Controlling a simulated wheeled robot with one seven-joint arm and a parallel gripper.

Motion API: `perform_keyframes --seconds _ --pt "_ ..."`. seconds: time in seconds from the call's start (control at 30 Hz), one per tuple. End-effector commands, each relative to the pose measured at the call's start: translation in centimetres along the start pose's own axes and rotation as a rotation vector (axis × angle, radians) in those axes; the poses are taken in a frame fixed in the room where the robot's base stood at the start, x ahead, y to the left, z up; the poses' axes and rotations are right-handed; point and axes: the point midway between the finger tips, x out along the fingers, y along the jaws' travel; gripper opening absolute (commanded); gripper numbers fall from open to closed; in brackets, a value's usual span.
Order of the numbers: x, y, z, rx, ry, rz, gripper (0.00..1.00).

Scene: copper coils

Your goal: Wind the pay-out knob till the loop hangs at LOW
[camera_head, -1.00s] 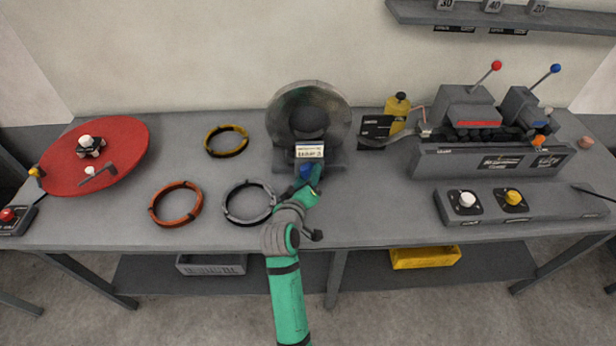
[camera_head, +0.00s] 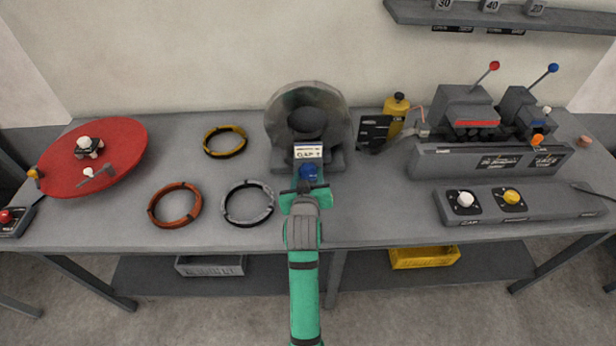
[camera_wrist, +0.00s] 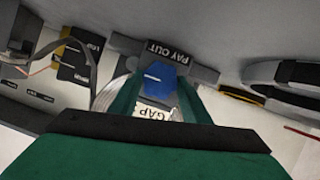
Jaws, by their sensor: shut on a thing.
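The blue pay-out knob (camera_head: 308,172) sits at the front of the unit with the clear round cover (camera_head: 309,108). My gripper (camera_head: 306,189) is shut on it. In the wrist view the knob (camera_wrist: 162,84) lies between my two fingers, beside a PAY OUT label (camera_wrist: 165,50). A card reading GAP (camera_head: 308,152) stands just above the knob. The dark gauge board (camera_head: 374,129) is to the right of the unit. A grey strip, the loop (camera_wrist: 82,50), passes by the board in the wrist view. Its height against the marks is too small to read.
Orange (camera_head: 174,204), grey (camera_head: 248,203) and yellow (camera_head: 225,141) coils lie left of my gripper. A red disc (camera_head: 110,140) is at far left. A yellow bottle (camera_head: 396,115) and a lever machine (camera_head: 490,155) stand right.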

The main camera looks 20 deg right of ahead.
Motion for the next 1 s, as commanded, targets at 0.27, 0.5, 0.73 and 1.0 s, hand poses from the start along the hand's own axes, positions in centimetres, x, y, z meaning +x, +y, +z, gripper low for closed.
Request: perform_keyframes --seconds 0.27,0.5,0.73,1.0 --pt "-0.03 0.26 0.11 0.194 -0.002 -0.079 0.21" --pt "-0.01 0.22 0.11 0.295 -0.002 -0.124 0.21" --pt "0.0 0.34 0.15 0.337 -0.002 -0.14 0.2" --pt "-0.01 0.42 0.2 0.343 -0.003 -0.141 0.21"
